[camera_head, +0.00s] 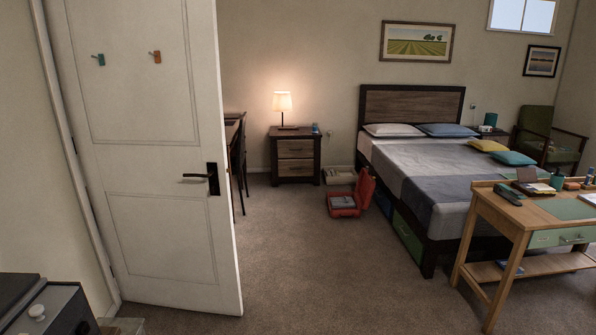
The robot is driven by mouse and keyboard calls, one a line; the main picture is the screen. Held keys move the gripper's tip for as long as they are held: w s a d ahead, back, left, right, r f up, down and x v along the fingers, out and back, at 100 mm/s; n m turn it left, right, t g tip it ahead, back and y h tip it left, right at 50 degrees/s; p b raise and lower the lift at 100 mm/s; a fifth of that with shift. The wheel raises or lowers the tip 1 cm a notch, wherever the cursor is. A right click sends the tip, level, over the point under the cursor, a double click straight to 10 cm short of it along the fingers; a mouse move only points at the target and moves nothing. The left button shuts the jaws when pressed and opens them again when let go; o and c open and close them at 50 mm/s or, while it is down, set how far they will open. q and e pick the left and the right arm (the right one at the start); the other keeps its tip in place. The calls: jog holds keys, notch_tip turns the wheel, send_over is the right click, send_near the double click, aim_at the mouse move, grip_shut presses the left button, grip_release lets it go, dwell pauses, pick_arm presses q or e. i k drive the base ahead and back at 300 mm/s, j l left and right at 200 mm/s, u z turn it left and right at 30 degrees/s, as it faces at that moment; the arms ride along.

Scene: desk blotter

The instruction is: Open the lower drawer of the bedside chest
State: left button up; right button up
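The bedside chest (317,160) stands against the far wall, left of the bed. It has a dark frame and two lighter wood drawer fronts. The upper drawer (295,149) and the lower drawer (295,168) both look shut. The chest is far from me and small in the view, so the handle details are hard to make out. A lit lamp (282,102) and a small blue item stand on its top. Neither of my grippers is in view.
A white door (160,235) stands open on the left. An open red case (343,201) lies on the carpet right of the chest, beside the bed (440,186). A wooden desk (520,211) is at right. Clear carpet (300,260) runs through the middle.

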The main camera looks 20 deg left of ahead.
aim_at(304, 166)
jog(key=i+u, duration=0.15)
jog(key=u, duration=0.4)
jog(key=i, duration=6.7)
jog(key=l, duration=0.1)
